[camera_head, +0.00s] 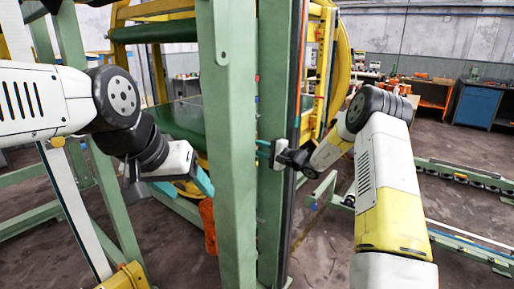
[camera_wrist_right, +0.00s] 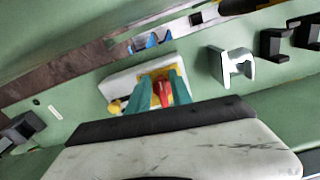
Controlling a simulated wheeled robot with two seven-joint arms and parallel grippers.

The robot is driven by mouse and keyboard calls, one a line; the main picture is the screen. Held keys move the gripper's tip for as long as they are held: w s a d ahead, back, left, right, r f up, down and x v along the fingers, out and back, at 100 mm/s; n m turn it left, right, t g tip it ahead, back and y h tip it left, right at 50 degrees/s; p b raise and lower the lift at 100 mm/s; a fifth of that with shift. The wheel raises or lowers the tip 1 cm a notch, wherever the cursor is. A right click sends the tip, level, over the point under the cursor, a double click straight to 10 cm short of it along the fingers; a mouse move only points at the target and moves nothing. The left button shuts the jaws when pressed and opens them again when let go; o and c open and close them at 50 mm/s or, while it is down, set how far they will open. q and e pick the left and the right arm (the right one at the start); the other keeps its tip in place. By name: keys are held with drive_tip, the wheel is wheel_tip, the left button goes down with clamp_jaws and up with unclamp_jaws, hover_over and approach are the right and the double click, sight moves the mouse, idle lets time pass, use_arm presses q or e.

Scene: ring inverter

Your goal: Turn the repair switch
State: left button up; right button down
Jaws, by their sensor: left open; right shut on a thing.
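The repair switch shows in the right wrist view: a red handle (camera_wrist_right: 162,92) on a yellow plate, set in a white box (camera_wrist_right: 117,86) on a green post. My right gripper (camera_wrist_right: 160,97) has its teal fingers on either side of the red handle and is shut on it. In the head view my right gripper (camera_head: 265,146) reaches the side of the green post (camera_head: 272,200); the switch itself is hidden there. My left gripper (camera_head: 192,186) is open, with teal fingers, left of the nearer green post, apart from the switch.
A nearer green post (camera_head: 228,120) stands between my two grippers. A grey metal bracket (camera_wrist_right: 232,64) and black brackets (camera_wrist_right: 273,46) stick out near the switch. An orange thing (camera_head: 208,226) hangs below my left gripper. A blue cabinet (camera_head: 477,105) stands far right.

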drive_tip(key=shift+d+f+n, duration=0.1)
drive_tip(key=shift+f+n, duration=0.1)
drive_tip(key=shift+n, duration=0.3)
idle(0.3)
drive_tip(key=c, duration=1.5)
unclamp_jaws()
drive_tip(key=v, duration=0.7)
drive_tip(key=shift+s+d, duration=0.2)
drive_tip(key=shift+d, duration=0.1)
